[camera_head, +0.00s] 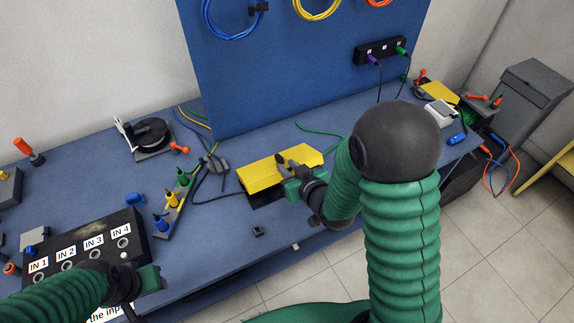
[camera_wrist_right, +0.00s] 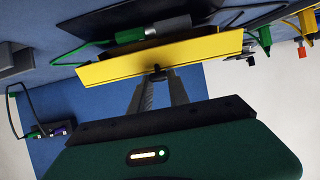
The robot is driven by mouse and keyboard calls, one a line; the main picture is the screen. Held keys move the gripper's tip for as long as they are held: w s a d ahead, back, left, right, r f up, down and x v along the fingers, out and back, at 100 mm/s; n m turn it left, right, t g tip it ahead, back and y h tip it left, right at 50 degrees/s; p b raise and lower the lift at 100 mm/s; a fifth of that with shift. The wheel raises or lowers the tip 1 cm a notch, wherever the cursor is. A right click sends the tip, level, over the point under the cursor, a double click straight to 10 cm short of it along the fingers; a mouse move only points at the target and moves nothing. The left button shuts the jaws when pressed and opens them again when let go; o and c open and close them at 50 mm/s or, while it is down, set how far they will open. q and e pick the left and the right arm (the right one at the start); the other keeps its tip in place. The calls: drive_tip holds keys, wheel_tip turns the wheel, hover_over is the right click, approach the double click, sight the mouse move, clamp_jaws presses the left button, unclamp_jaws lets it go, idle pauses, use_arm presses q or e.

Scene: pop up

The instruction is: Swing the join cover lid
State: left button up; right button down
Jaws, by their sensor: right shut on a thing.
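The yellow join cover lid (camera_head: 262,177) is on a dark base near the front edge of the blue bench. It also shows in the right wrist view (camera_wrist_right: 112,68), as a long yellow panel across my fingers. My right gripper (camera_head: 287,163) is at the lid, and its fingers (camera_wrist_right: 157,74) are shut on a small dark part at the middle of the lid's edge. A dark and grey cable join (camera_wrist_right: 150,33) with a green cable lies just beyond the lid in the wrist view. My left gripper (camera_head: 150,283) is by the input box, its fingers unclear.
The black input box (camera_head: 137,237) stands at the lower left. Colored plugs (camera_head: 172,199) stand in a rack left of the lid. A black reel (camera_head: 151,133) sits further back. A blue panel (camera_head: 300,65) rises behind. A small dark block (camera_head: 258,231) lies near the front edge.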

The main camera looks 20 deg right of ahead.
use_arm(q)
drive_tip(key=shift+f+b, duration=0.5)
use_arm(e)
drive_tip(key=shift+s+f, duration=0.25)
drive_tip(key=shift+f, duration=0.3)
use_arm(q)
drive_tip(key=shift+s+f+b, duration=0.1)
drive_tip(key=shift+f+b, duration=0.4)
drive_tip(key=shift+b, duration=0.05)
use_arm(e)
drive_tip(key=shift+s+f, duration=0.5)
drive_tip(key=shift+f, duration=0.05)
drive_tip(key=shift+s+r+p, duration=0.1)
drive_tip(key=shift+r+p, duration=0.15)
drive_tip(key=shift+p, duration=0.7)
drive_tip(key=p, duration=0.1)
drive_tip(key=f+p, duration=0.1)
drive_tip(key=shift+s+f+p, duration=0.15)
drive_tip(key=shift+s+p, duration=0.15)
drive_tip(key=shift+p, duration=0.1)
drive_tip(key=shift+f, duration=0.25)
use_arm(q)
drive_tip(key=v, duration=0.2)
drive_tip(key=w+v, duration=0.1)
drive_tip(key=v, duration=0.1)
drive_tip(key=shift+r, duration=0.4)
use_arm(e)
drive_tip(key=shift+f, duration=0.1)
